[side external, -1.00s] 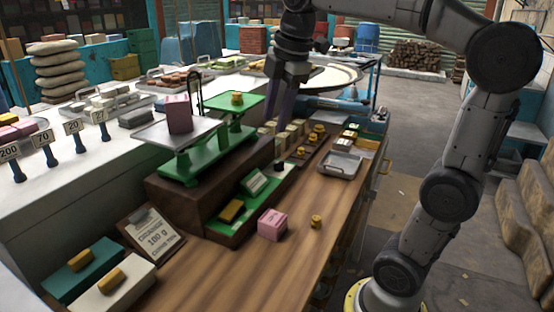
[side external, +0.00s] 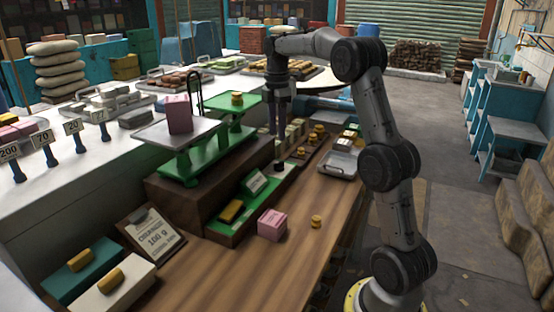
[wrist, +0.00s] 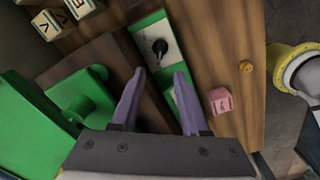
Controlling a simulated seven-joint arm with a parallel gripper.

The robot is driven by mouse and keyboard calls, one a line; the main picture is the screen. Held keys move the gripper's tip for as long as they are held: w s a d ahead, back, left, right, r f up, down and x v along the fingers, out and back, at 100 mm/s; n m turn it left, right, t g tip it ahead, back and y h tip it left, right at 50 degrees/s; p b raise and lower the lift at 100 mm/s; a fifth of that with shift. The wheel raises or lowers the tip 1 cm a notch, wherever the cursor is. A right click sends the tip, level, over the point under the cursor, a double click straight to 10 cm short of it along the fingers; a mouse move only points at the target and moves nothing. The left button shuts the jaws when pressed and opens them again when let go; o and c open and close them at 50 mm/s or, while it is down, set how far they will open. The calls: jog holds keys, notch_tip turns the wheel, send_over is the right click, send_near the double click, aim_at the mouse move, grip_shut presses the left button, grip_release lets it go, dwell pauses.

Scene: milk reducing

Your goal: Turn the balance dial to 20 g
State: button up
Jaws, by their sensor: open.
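The balance (side external: 190,160) is green with two pans. A pink block (side external: 178,113) stands on its left pan and a small brass weight (side external: 237,98) on its right pan. A black dial knob (wrist: 160,47) sits on a pale plate in a green panel (wrist: 147,26) in the wrist view. A dark knob-like part (side external: 279,165) shows below my gripper in the side view. My gripper (wrist: 157,73) is open and points down, with its fingertips on either side of the line to the knob and apart from it. The dial's marks are too small to read.
A pink cube (side external: 272,224) and a small brass weight (side external: 316,221) stand on the wooden bench. A metal tray (side external: 341,162) lies right of the panel. The front bench is mostly clear.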

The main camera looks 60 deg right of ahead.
aim_at(277, 163)
notch_tip(277, 163, down, 10)
jog(key=shift+f, duration=0.1)
dwell(0.4)
grip_shut()
